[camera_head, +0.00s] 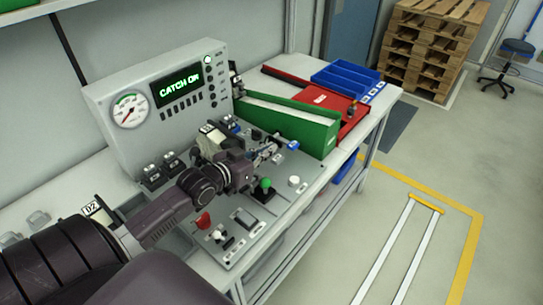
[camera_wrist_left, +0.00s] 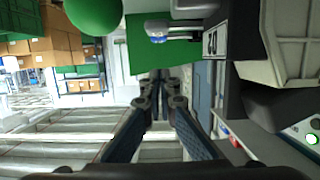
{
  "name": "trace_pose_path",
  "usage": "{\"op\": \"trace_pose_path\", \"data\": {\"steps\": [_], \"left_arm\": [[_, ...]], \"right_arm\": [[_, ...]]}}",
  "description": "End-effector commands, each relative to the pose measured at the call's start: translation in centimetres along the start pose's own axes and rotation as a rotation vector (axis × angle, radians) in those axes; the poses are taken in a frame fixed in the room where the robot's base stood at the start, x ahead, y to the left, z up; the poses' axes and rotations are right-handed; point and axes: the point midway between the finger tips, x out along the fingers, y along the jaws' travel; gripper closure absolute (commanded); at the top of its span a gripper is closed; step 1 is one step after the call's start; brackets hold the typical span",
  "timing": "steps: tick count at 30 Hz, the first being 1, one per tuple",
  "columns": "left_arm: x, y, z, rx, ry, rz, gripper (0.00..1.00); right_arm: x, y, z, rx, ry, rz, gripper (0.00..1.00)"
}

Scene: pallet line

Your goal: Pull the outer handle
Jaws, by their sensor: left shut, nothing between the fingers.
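A lever with a blue tip (camera_head: 293,145) sticks out at the panel's far end, beside the green box; I cannot tell for certain that it is the outer handle. In the left wrist view, a silver lever with a blue end (camera_wrist_left: 158,37) shows above the fingertips, in front of a green surface. My left gripper (camera_head: 268,154) reaches over the panel toward that lever; its fingers (camera_wrist_left: 162,85) are together with nothing between them. Contact with the lever is not visible. My right gripper is not in view.
A green-ball joystick (camera_head: 265,185) stands just below my left gripper. A red knob (camera_head: 202,221) sits nearer. The green box (camera_head: 300,128), red tray (camera_head: 349,119) and blue bin (camera_head: 346,77) occupy the far bench. A grey console (camera_head: 155,95) reads "CATCH ON". The floor at right is open.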

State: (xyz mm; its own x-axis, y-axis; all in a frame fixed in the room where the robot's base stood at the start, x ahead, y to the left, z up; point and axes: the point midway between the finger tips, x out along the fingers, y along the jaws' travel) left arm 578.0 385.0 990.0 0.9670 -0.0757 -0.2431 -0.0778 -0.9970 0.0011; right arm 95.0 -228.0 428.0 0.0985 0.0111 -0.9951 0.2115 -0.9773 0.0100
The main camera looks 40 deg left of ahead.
Motion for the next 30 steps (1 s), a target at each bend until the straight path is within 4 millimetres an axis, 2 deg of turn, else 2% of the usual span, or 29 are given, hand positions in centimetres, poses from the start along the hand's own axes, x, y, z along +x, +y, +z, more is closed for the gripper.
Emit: {"op": "trace_pose_path", "data": {"steps": [3, 6, 12, 24, 30], "left_arm": [[1.7, 0.0, -0.1, -0.001, 0.0, 0.0, 1.0], [1.9, 0.0, 1.9, -0.001, -0.004, 0.0, 1.0], [2.3, 0.0, 3.6, 0.001, 0.0, 0.001, 1.0], [2.4, 0.1, 4.0, 0.001, 0.0, 0.001, 1.0], [2.6, 0.3, 4.8, 0.001, 0.0, 0.0, 1.0]], "right_arm": [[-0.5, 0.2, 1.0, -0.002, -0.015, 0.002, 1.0], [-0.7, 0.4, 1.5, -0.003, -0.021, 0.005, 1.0], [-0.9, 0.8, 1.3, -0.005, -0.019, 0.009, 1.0], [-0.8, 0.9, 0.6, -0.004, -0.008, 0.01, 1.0], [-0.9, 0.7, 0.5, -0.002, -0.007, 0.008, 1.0]]}}
